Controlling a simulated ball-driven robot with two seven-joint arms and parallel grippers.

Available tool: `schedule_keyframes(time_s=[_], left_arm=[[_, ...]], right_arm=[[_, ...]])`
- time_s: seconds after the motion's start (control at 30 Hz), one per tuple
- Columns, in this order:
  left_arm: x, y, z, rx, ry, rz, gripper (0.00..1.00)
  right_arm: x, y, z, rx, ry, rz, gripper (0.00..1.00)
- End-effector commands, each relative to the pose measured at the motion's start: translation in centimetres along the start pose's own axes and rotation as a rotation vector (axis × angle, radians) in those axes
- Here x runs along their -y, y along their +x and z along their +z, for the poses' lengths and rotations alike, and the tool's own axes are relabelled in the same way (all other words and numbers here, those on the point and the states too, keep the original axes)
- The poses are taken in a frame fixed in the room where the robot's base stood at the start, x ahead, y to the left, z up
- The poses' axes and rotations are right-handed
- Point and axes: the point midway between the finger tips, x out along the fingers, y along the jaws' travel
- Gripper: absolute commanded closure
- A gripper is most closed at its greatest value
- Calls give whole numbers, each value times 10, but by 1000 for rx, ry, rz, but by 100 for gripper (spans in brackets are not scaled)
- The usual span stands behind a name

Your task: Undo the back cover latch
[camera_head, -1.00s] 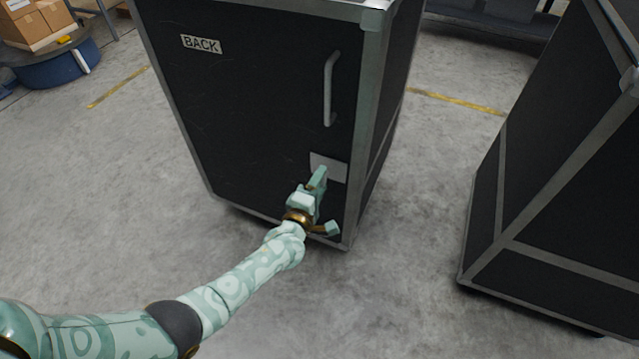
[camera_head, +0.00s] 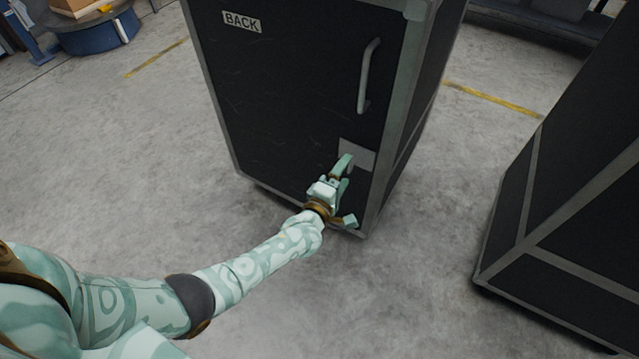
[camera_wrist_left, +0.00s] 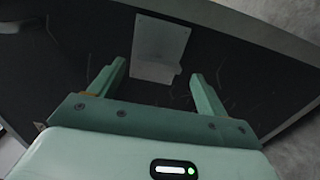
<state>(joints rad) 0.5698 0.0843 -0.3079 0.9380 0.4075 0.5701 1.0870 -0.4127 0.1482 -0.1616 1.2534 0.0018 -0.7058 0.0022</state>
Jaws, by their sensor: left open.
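The black case's back cover (camera_head: 285,110) faces me, with a "BACK" label (camera_head: 241,22) at its upper left and a grey upright handle (camera_head: 368,76) at its right. A light grey latch plate (camera_head: 358,155) sits low on the right side of the cover. My left gripper (camera_head: 347,190) is open and empty just in front of and below the plate, partly covering it in the head view. In the left wrist view the plate (camera_wrist_left: 160,45) lies beyond and between the two spread fingers (camera_wrist_left: 155,80), apart from them. The plate's fine detail is too dim to tell. My right gripper is not in view.
Another black case (camera_head: 560,200) with grey edging stands at the right, with a strip of bare floor between. A blue round base with boxes (camera_head: 100,30) is at the upper left. The floor in front is clear.

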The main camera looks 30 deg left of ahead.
Motion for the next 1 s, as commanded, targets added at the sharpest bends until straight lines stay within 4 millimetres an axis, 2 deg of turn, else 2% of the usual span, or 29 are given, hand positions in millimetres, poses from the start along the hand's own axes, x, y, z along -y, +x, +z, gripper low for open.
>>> schedule_keyframes(time_s=[0.03,0.17,0.27,0.4,0.6,0.73,1.0], left_arm=[[-6,-9,0,0,0,3,24],[-6,-34,-1,0,0,3,24],[-7,-62,0,1,1,2,24],[-6,-99,0,0,1,1,24],[-3,-132,0,0,0,1,24],[-1,-142,0,0,0,0,24],[0,-143,0,0,0,-1,24]], right_arm=[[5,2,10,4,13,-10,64],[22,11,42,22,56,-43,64],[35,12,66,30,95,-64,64],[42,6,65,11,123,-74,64],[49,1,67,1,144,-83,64],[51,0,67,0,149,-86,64],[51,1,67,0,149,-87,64]])
